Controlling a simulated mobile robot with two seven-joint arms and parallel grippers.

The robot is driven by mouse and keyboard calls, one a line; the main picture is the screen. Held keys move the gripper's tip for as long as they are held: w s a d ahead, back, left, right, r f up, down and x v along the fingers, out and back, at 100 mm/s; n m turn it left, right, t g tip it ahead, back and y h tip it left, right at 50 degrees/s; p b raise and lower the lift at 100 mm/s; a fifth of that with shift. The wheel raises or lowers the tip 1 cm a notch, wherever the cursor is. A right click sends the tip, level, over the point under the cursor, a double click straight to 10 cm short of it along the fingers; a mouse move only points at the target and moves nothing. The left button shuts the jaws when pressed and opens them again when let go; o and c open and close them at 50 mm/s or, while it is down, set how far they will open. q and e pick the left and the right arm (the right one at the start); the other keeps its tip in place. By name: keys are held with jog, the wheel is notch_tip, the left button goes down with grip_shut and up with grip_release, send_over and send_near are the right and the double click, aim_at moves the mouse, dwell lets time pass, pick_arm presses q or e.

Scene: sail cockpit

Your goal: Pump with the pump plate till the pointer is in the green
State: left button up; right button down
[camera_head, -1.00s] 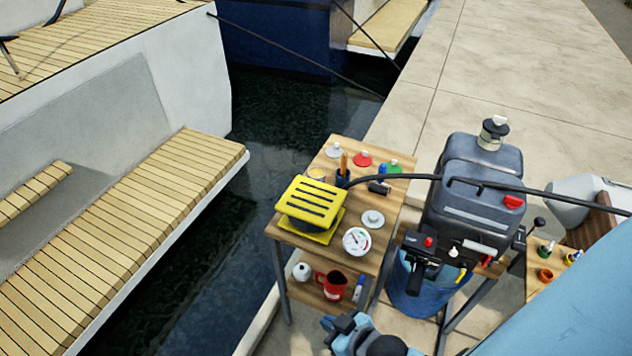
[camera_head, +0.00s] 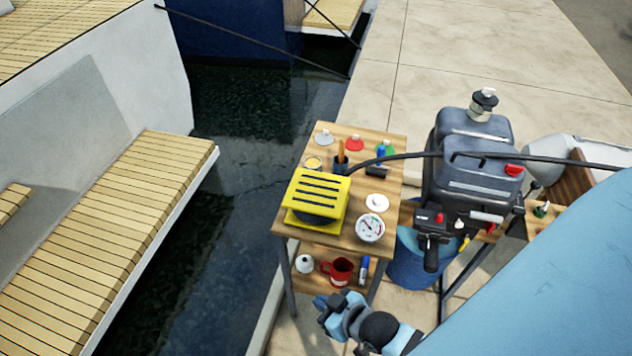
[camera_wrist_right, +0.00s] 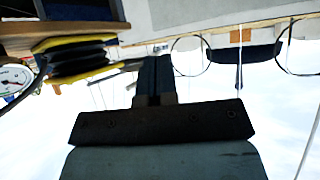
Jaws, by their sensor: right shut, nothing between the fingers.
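The yellow pump plate (camera_head: 319,190) tops a dark bellows on a yellow base, on the left front of the small wooden table. It stands clear of the base, so the bellows looks raised. The round white gauge (camera_head: 370,227) is to its right; its pointer is too small to read against the colours. My right gripper (camera_head: 325,302) is shut and empty, low in front of the table and apart from the pump. In the right wrist view, the closed fingers (camera_wrist_right: 155,75) show with the pump (camera_wrist_right: 80,60) to their left. My left gripper is not in view.
A grey outboard motor (camera_head: 470,170) stands right of the table, above a blue bucket (camera_head: 408,265). A red mug (camera_head: 337,271) is on the lower shelf. Several small items stand on the tabletop's back. Water lies to the left.

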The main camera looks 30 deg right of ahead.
jog(key=w+a+r+n+g+y+b, duration=0.4)
jog(key=w+r+n+y, duration=0.45)
jog(key=n, duration=0.75)
jog(key=w+a+r+n+g+y+b, duration=0.3)
jog(key=w+a+r+n+y, duration=0.5)
jog(key=n, duration=0.8)
jog(key=w+d+f+n+g+h+b, duration=0.2)
jog(key=w+d+n+g+h, duration=0.1)
jog(key=d+n+h, duration=0.3)
jog(key=w+d+f+n+g+h+b, duration=0.1)
jog(key=w+d+n+g+h, duration=0.2)
jog(key=d+h, duration=0.45)
jog(key=w+d+r+t+h+b, duration=0.1)
jog(key=w+d+r+h, duration=0.1)
jog(key=d, duration=0.6)
jog(key=w+d+r+t+h+b, duration=0.1)
jog(key=w+d+r+h, duration=0.1)
jog(key=d, duration=0.6)
jog(key=shift+w+r+h, duration=0.15)
jog(key=shift+w+h, duration=0.5)
jog(key=shift+h, duration=0.45)
